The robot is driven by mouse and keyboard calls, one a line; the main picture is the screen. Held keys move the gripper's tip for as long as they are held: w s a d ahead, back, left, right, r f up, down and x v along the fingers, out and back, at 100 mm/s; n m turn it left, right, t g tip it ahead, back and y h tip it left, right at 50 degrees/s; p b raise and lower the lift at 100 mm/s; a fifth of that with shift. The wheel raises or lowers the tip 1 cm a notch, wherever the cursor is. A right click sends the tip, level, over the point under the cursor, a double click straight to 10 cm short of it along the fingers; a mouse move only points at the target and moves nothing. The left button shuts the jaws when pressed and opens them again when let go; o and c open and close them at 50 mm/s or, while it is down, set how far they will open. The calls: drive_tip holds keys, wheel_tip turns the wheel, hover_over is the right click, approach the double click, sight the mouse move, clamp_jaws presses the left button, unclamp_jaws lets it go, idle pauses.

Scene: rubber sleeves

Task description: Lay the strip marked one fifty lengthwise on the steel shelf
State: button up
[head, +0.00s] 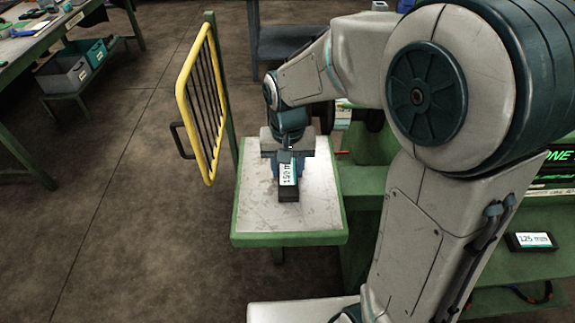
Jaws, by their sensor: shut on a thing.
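The strip (288,194) is a dark piece with a white and teal label that appears to read 150. It is over the steel shelf (318,212), a scuffed pale plate with a green rim. Its long side runs toward the camera, along the shelf's depth. My gripper (287,158) is above the shelf and shut on the strip at its far end. The fingers are small and partly hidden by the strip and my wrist. I cannot tell whether the strip touches the plate or hangs just above it.
A yellow barred guard (182,103) on a green post stands at the shelf's left. Another dark strip, marked 125 mm (531,242), lies on a green ledge at right, below a screen (557,168). A bench (38,45) with bins stands far left. Bare shelf shows around the held strip.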

drive_tip(key=shift+f, duration=0.15)
drive_tip(key=o, duration=1.1)
